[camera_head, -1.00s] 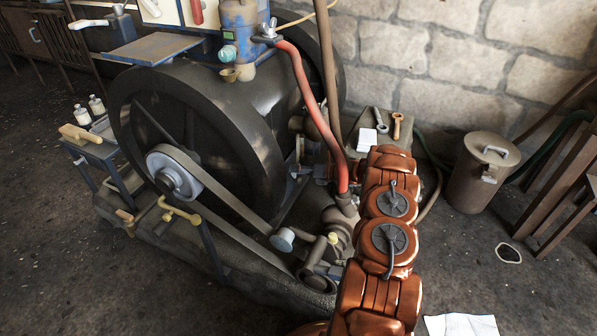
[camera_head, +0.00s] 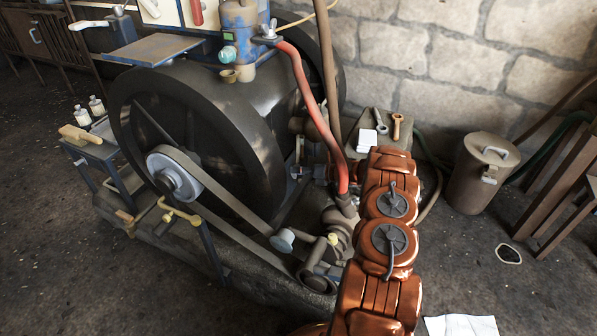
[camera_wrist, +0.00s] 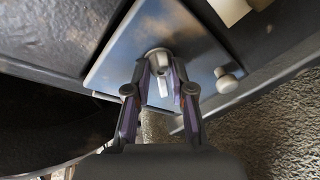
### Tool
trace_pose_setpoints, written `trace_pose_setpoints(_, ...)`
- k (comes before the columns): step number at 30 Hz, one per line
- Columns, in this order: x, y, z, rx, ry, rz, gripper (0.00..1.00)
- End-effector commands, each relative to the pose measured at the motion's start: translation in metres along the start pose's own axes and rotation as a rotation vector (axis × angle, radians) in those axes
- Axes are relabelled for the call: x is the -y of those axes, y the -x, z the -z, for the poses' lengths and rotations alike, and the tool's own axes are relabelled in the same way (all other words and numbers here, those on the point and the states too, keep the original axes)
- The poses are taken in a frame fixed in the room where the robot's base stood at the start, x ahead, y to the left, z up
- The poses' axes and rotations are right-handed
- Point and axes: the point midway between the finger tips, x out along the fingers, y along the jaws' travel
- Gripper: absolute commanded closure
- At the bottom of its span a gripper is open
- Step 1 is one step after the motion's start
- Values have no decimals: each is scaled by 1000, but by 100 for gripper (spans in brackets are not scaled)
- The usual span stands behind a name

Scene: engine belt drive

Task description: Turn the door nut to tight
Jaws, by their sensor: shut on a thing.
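The door nut (camera_wrist: 157,56) is a pale metal piece with a short tab hanging down, on a blue-grey door plate (camera_wrist: 118,65) in the wrist view. My gripper (camera_wrist: 161,66) reaches up from below with one finger on each side of the nut, shut on it. The nut's sides are partly hidden by the fingers. A small round knob (camera_wrist: 226,82) sits on the right of the plate. In the head view my copper-coloured arm hides the gripper, and I cannot make out the nut.
The engine's big dark flywheel (camera_head: 235,135) and belt (camera_head: 225,197) stand left of my arm. A red hose (camera_head: 309,100) runs down close to the arm. A lidded bin (camera_head: 480,180) stands at the right. The floor between bin and arm is mostly clear.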

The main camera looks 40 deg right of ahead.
Motion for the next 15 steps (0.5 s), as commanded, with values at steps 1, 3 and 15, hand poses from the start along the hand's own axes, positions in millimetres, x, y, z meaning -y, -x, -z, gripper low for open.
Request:
trace_pose_setpoints(1, 0, 0, 0, -1, -8, -1, 100)
trace_pose_setpoints(3, 0, 0, -1, -5, -24, -4, 100)
trace_pose_setpoints(15, 2, 0, -2, -50, -279, -61, 100)
